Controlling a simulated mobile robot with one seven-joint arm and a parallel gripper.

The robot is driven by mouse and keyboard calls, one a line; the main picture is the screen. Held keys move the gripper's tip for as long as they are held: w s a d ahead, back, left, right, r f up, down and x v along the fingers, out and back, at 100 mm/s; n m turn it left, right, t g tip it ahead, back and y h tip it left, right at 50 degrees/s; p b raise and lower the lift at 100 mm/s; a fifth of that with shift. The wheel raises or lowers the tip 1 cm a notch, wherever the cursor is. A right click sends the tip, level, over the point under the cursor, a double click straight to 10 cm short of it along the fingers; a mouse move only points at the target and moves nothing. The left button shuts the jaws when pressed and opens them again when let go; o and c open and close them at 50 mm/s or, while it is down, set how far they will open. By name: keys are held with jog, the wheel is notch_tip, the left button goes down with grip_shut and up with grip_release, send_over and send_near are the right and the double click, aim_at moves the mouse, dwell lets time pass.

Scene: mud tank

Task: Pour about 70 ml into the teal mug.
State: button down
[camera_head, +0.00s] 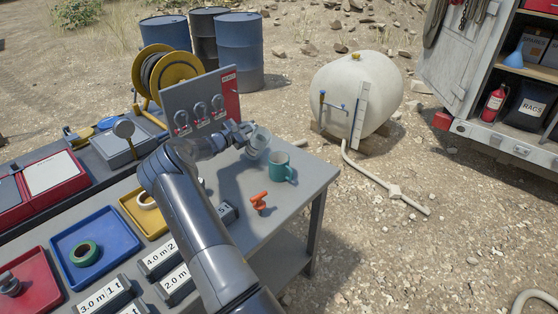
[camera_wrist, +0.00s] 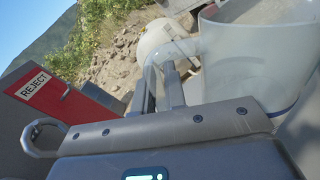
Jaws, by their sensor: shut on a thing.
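The teal mug (camera_head: 281,167) stands upright near the far right corner of the grey table. My gripper (camera_head: 243,132) is shut on the handle of a pale, translucent cup (camera_head: 258,142), just left of and above the teal mug. The cup looks tilted in the head view; whether its rim overlaps the mug's mouth is not clear. In the wrist view my gripper (camera_wrist: 168,80) has its fingers at the cup handle, and the cup (camera_wrist: 262,55) fills the right side, with something greyish inside. No stream shows. The inside of the teal mug is barely visible.
An orange object (camera_head: 259,202) stands in front of the teal mug. A grey panel with a red reject plate (camera_head: 229,88) stands behind my gripper. A blue tray (camera_head: 85,240), a yellow tray (camera_head: 132,209) and number blocks (camera_head: 160,258) lie left. The table's right edge is close to the mug.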

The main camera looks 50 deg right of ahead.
jog(key=shift+w+d+f+n+b, duration=0.1)
jog(key=shift+w+f+n+b, duration=0.1)
jog(key=shift+w+f+n, duration=1.05)
jog(key=shift+w+f+n+b, duration=0.2)
jog(key=shift+w+f+n, duration=0.5)
jog(key=shift+n, duration=0.95)
